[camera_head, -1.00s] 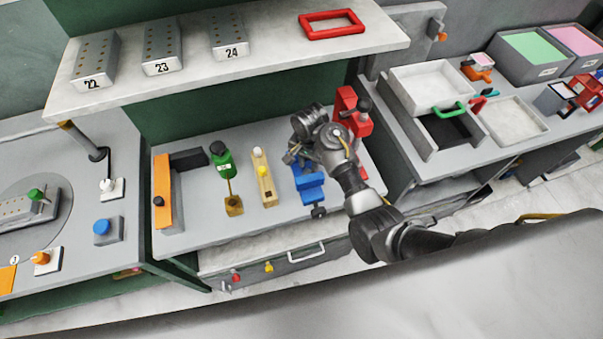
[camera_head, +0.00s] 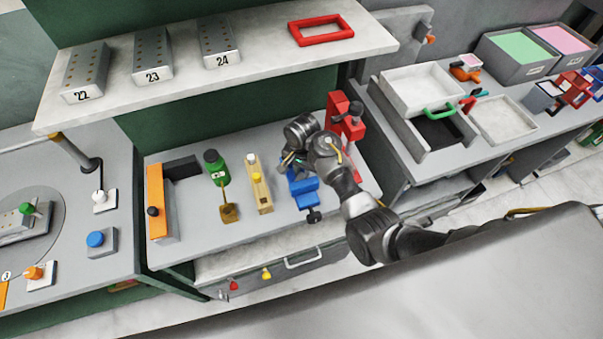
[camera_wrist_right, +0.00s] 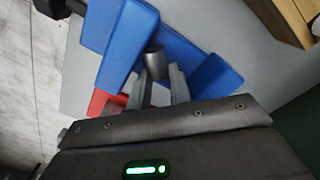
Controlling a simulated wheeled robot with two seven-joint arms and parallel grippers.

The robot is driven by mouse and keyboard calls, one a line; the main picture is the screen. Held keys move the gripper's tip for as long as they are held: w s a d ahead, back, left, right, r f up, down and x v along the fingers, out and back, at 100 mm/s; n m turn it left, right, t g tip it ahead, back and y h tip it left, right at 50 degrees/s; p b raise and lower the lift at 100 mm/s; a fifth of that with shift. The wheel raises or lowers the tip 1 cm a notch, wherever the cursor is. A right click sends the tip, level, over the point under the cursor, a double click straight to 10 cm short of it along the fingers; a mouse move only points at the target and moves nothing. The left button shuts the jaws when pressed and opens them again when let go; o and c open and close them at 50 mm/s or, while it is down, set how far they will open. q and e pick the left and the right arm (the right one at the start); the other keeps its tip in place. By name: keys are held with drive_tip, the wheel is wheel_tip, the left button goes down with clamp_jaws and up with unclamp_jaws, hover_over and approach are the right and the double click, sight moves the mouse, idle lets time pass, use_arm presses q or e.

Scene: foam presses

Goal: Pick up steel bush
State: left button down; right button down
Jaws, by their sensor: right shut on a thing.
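The steel bush (camera_wrist_right: 154,63) is a small grey cylinder between the fingertips of my right gripper in the right wrist view. My right gripper (camera_wrist_right: 160,80) is shut on it, at the blue vise (camera_wrist_right: 178,55). I cannot tell whether the bush still touches the vise. In the head view my right gripper (camera_head: 290,163) is over the back of the blue vise (camera_head: 305,192), and the bush is too small or hidden to make out there. My left gripper is not in view.
A red press (camera_head: 346,120) stands close behind and right of my right gripper. A wooden block (camera_head: 261,188) and a green bottle-like tool (camera_head: 216,167) stand to the left. A shelf (camera_head: 265,40) overhangs the bench's back. The bench front (camera_head: 215,245) is clear.

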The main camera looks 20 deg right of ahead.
drive_tip(key=shift+w+r, duration=0.2)
drive_tip(key=shift+r, duration=0.55)
wheel_tip(320, 180, up, 5)
drive_tip(key=shift+f, duration=0.1)
drive_tip(key=w+a+b, duration=0.1)
drive_tip(key=w+b, duration=1.8)
drive_tip(key=b, duration=0.2)
drive_tip(key=shift+w+a, duration=0.15)
drive_tip(key=shift+w, duration=0.05)
